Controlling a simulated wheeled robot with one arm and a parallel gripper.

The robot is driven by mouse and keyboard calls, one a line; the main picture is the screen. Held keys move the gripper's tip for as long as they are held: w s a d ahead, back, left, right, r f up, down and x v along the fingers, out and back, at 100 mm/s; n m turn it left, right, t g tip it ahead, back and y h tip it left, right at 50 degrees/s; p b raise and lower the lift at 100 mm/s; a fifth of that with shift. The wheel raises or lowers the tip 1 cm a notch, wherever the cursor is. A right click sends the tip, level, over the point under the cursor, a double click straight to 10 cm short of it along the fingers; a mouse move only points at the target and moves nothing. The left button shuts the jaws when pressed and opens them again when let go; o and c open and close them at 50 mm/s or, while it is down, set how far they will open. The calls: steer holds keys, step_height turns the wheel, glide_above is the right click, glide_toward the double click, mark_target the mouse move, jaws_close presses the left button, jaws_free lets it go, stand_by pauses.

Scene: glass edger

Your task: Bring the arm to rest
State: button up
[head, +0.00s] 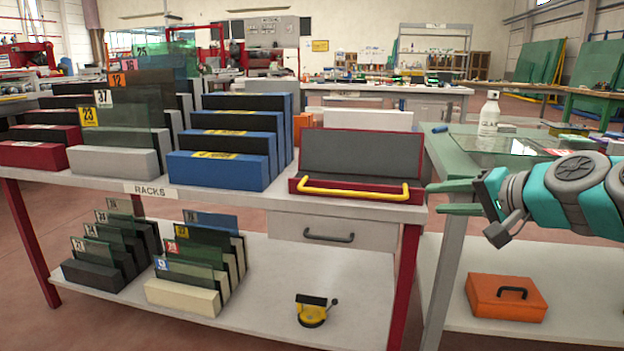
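My gripper (457,198) is at the right of the head view, at the end of my teal and grey arm, which reaches in from the right edge. Its two green fingers point left and stand apart, with nothing between them. The fingertips are just right of the red tray with the yellow handle (360,190); I cannot tell how near they are in depth. The gripper shows in front of the gap between the racks table and the green-topped bench.
The racks table (240,205) holds blue racks (215,170) and numbered glass panes. A white bottle (489,115) and a glass sheet (490,145) are on the green-topped bench (450,160). Below are an orange box (507,297) and a yellow-and-black tool (313,312).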

steer(key=s+a+f+n+g+h+p, duration=0.1)
steer(key=s+a+f+n+g+p, duration=0.2)
steer(key=s+a+f+n+g, duration=0.75)
steer(key=s+f+g+h, duration=0.1)
steer(key=s+f, duration=0.3)
steer(key=s, duration=0.3)
steer(key=s+d+f+m+g+h+p, duration=0.1)
steer(key=s+f+h, duration=0.1)
steer(key=s+f, duration=0.2)
steer(key=s+f+m+g+h+p, duration=0.1)
steer(key=s+f, duration=0.3)
steer(key=s, duration=0.7)
steer(key=shift+d+h, duration=0.25)
steer(key=shift+h, duration=0.35)
steer(key=shift+m, duration=0.25)
